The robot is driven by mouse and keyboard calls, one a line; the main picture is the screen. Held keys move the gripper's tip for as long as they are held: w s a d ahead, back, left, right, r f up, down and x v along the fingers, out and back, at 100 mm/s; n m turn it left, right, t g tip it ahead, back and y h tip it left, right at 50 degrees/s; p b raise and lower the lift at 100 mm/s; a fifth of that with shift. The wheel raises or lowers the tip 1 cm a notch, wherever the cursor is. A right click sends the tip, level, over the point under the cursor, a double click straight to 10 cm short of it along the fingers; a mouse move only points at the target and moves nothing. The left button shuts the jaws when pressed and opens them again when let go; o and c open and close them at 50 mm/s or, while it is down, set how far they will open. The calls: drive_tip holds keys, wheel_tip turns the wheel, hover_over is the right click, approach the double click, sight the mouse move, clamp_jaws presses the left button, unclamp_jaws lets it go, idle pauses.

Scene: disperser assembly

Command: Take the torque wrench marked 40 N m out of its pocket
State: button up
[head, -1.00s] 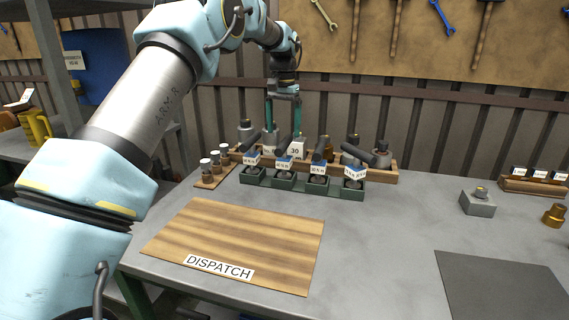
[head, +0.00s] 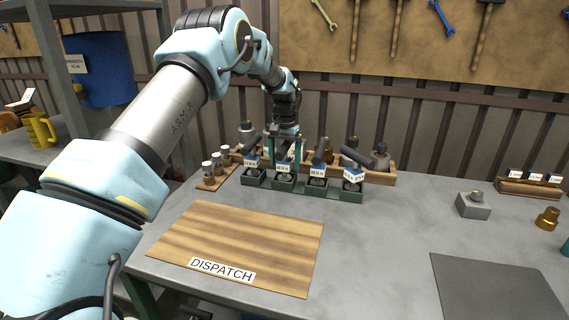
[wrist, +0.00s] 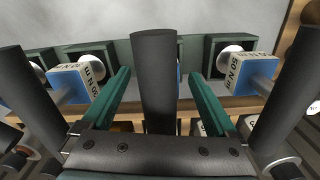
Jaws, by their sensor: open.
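Several torque wrenches with dark handles and blue-and-white labelled blocks stand in a row of green pockets (head: 300,187). My gripper (head: 284,160) is low over the second wrench from the left in the head view. In the wrist view my gripper (wrist: 160,82) is open, with one green finger on each side of this wrench's dark handle (wrist: 154,75); contact cannot be told. Its label is mostly hidden there and too small to read in the head view. The neighbour on the right in the wrist view reads 50 N m (wrist: 248,70); the left neighbour's label (wrist: 80,78) seems to read 30 N m.
Neighbouring handles stand close outside both fingers. A wooden rack (head: 384,178) with metal parts lies behind the pockets. Small capped bottles (head: 208,172) stand to the left. The DISPATCH board (head: 240,235) in front is clear. A grey block (head: 473,207) sits to the right.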

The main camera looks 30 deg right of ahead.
clamp_jaws()
idle(0.8)
drive_tip(key=shift+r, duration=0.1)
